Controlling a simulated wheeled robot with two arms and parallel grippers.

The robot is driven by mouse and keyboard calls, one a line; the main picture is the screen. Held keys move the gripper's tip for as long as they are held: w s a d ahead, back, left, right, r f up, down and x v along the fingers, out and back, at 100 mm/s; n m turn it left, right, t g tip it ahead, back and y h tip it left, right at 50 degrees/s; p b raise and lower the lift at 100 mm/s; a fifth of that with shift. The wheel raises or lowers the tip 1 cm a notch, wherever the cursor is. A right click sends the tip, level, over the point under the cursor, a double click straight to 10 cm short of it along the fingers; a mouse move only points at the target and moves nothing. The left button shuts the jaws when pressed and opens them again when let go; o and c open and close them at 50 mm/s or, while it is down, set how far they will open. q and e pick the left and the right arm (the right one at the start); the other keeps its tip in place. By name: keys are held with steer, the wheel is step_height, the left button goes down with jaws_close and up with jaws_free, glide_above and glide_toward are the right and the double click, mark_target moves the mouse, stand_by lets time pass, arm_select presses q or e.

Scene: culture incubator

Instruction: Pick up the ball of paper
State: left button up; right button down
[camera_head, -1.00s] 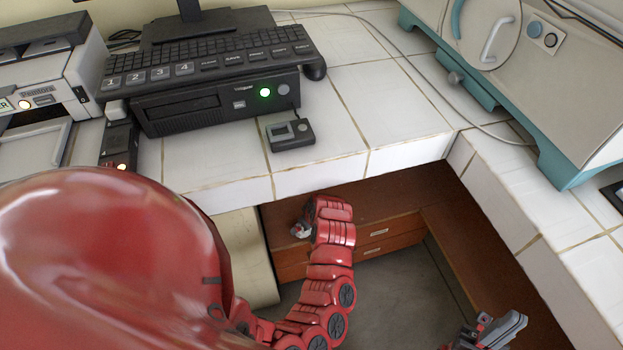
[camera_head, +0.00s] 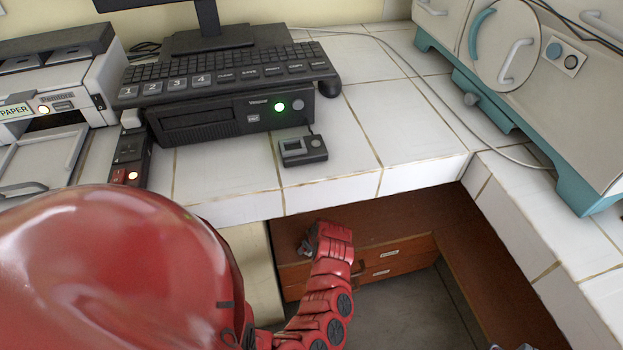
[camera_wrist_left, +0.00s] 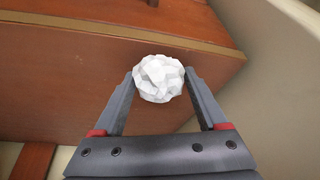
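The ball of paper (camera_wrist_left: 159,78) is white and crumpled. In the left wrist view it sits between the tips of my left gripper (camera_wrist_left: 159,84), with a finger touching each side, and it looks clear of any surface. In the head view my left gripper (camera_head: 304,246) is mostly hidden by my own red arm, below the counter's front edge and before the wooden drawers. The ball cannot be made out there. Only a sliver of my right gripper (camera_head: 515,347) shows at the bottom edge, too little to tell its state.
The incubator (camera_head: 530,80) stands right. Wooden drawers (camera_head: 395,262) are under the counter.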

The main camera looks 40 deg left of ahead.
arm_select(q)
steer(key=c, duration=0.8)
steer(key=shift+r, duration=0.1)
